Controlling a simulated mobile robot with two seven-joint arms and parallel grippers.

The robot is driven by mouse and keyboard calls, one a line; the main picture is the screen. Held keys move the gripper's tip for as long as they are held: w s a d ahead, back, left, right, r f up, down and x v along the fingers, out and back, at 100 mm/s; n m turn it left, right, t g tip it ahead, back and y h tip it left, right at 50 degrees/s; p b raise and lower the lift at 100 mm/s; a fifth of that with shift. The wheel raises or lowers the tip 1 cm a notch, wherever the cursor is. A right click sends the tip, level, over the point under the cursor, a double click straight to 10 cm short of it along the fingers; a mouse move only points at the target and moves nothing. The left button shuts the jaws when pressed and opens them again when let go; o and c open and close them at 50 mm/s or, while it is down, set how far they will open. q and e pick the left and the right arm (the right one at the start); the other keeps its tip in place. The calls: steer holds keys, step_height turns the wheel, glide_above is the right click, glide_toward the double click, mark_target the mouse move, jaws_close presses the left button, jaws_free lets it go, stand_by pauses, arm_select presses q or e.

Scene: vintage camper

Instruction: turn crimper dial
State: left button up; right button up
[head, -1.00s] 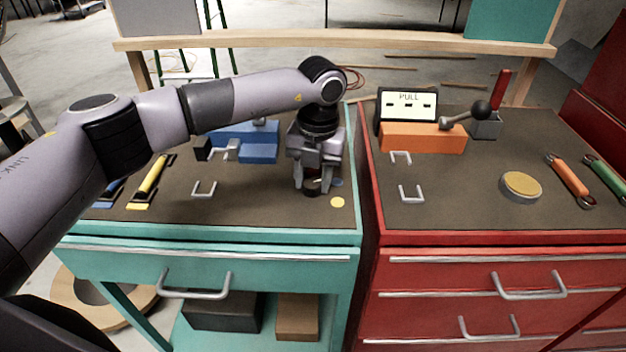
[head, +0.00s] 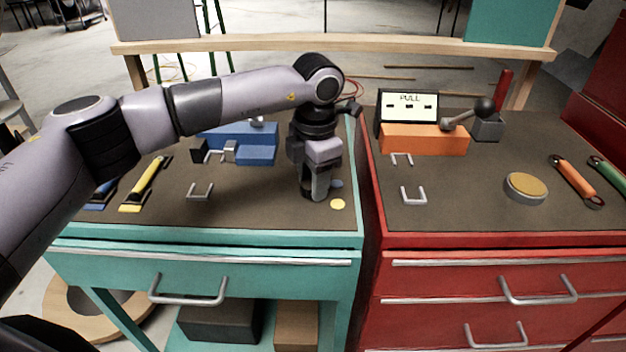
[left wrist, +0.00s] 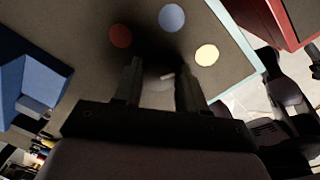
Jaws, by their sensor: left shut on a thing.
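My left gripper (head: 317,193) points down at the right side of the teal bench top, its jaws shut on the small dark dial. In the head view the gripper hides nearly all of the dial. In the left wrist view the dial (left wrist: 166,76) is a dim shape with a pale mark, between the two fingers. Red (left wrist: 120,36), blue (left wrist: 172,17) and yellow (left wrist: 206,54) dots lie on the bench around it. The yellow dot (head: 338,204) and part of the blue one (head: 336,184) also show in the head view. My right gripper is not in view.
A blue vise-like block (head: 250,145) stands left of the gripper, with a yellow-handled tool (head: 146,184) farther left. The red cabinet (head: 480,240) stands to the right, bearing an orange box (head: 424,139) with a lever and a round yellow-topped button (head: 526,187).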

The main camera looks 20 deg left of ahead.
arm_select(q)
steer(key=shift+m, duration=0.6)
steer(key=o, duration=1.1)
steer(key=shift+c, duration=0.2)
steer(key=shift+r, duration=0.1)
step_height(320, 180, up, 6)
steer(key=shift+s+d+f+b, duration=0.1)
steer(key=shift+s+d+b, duration=0.05)
steer(key=shift+b, duration=0.15)
steer(key=shift+r, duration=0.65)
steer(key=shift+s, duration=0.1)
